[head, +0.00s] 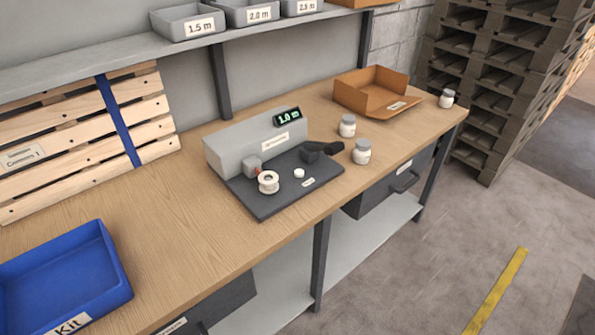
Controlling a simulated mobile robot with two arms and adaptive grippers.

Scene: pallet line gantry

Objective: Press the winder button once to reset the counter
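The winder (240,148) is a light grey housing on a dark base plate (270,208), standing on the wooden workbench. Its small display (287,117) reads 1.0 m in green. A small white round button (299,173) sits on the base plate, with a small label (308,182) in front of it. A white spool (268,182) is at the left of the plate, beside a small grey block with a bit of red. A black lever-like part (322,150) is at the plate's right. Neither of my grippers is in view.
Two lidded jars (347,126) stand right of the winder, a third (446,98) at the bench's far end. An orange tray (376,92) is behind them. A blue Kit tray (66,275) lies at left. A shelf (110,58) with grey bins overhangs the back. Bench (175,230) left of the winder is clear.

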